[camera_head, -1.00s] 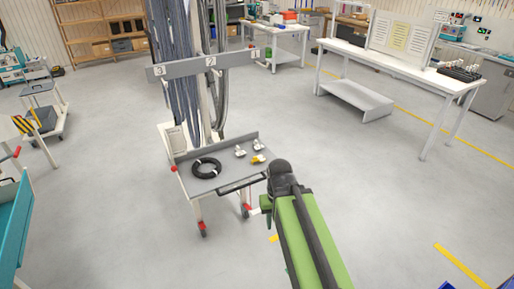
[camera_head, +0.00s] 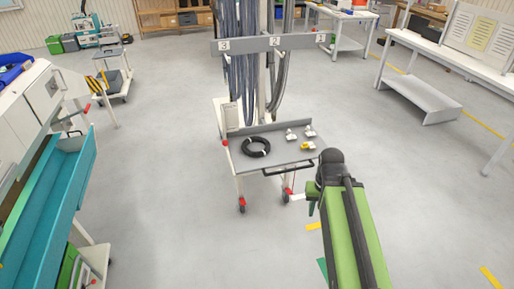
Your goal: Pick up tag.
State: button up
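A grey-topped trolley (camera_head: 276,165) stands in the middle of the view. On its top lie two small white pieces, one on the left (camera_head: 291,136) and one on the right (camera_head: 309,132), and a small yellow-and-white piece (camera_head: 306,146) near the front right. They are too small to tell which is the tag. My green arm with a black joint reaches up from the lower right, and its end appears to the right of the trolley's front corner. Only a small dark green part shows beside the joint; my gripper's fingers cannot be made out.
A black cable coil (camera_head: 256,147) lies on the trolley top. A teal-sided bench (camera_head: 62,195) is close on the left. A white table (camera_head: 440,55) stands at right. The floor between is clear.

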aim_at(309, 133)
jog(key=u, duration=0.45)
jog(key=i, duration=0.7)
jog(key=u, duration=0.75)
jog(key=i, duration=1.85)
jog(key=z, duration=0.55)
